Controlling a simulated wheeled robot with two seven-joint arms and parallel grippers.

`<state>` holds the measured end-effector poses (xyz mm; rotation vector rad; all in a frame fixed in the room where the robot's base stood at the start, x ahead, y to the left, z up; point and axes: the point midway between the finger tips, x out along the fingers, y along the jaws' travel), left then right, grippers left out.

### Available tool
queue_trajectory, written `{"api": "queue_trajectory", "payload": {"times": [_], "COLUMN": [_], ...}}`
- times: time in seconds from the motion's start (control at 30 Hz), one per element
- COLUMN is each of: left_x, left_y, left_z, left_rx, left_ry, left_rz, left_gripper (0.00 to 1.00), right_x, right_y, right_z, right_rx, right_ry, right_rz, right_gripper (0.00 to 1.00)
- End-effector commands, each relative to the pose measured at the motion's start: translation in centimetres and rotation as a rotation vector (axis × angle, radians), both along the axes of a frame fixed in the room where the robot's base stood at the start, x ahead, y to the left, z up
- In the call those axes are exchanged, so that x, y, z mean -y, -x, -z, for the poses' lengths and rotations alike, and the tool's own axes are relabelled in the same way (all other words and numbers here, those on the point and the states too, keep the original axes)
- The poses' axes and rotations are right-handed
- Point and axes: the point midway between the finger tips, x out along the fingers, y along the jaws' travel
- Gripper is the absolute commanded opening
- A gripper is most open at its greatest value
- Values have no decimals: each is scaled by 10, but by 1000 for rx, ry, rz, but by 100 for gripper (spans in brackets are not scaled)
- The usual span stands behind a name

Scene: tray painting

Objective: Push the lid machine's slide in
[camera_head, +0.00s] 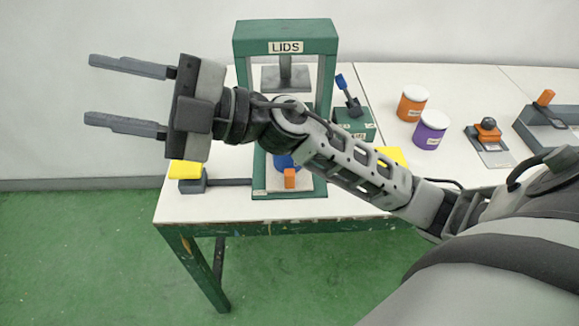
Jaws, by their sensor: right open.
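The lid machine (327,48) is a green frame with a LIDS sign on the white table, with a grey press plate (285,79) hanging inside it. An orange block (290,178), which looks like the slide's handle, shows low at the machine's front, with a blue thing (284,161) just behind it. My right forearm crosses in front and hides the middle of the machine, so I cannot tell how far in the slide is. My right gripper (88,89) is open and empty, to the left of the machine and apart from it. My left gripper is out of view.
Yellow pads flank the machine, one on the left (186,169) and one on the right (391,156) partly behind my arm. An orange jar (411,104), a purple jar (431,130), a green holder (356,124) and an orange-knobbed tool (488,135) stand right. The table's front edge is close.

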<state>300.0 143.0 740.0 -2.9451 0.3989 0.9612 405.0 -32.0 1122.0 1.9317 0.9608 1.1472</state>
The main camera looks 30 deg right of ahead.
Motion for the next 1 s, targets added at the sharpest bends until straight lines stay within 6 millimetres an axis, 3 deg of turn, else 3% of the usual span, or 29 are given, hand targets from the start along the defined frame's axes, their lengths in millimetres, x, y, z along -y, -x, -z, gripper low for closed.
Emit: {"api": "queue_trajectory", "payload": {"times": [0.07, 0.17, 0.27, 0.3, 0.4, 0.5, 0.6, 0.7, 0.87, 1.0], "left_x": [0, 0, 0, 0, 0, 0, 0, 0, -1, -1], "left_y": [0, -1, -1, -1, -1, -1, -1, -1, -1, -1], "left_z": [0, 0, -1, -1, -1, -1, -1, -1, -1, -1], "left_rx": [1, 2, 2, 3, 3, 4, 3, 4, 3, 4], "left_ry": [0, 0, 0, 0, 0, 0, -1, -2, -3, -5], "left_rz": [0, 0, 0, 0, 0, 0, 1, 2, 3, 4], "left_gripper": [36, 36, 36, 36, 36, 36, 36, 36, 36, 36], "right_x": [-16, -8, 36, 61, 125, 179, 213, 228, 231, 231], "right_y": [15, 20, 9, 2, -13, -21, -23, -22, -21, -21], "right_z": [23, 71, 115, 127, 140, 137, 130, 128, 145, 172], "right_rx": [96, 121, 48, -4, -161, -318, -434, -491, -506, -504], "right_ry": [272, 659, 1064, 1214, 1531, 1746, 1867, 1920, 1931, 1929], "right_rz": [-171, -327, -389, -386, -335, -258, -195, -164, -163, -167], "right_gripper": [44, 44, 44, 44, 44, 44, 44, 44, 44, 44]}}
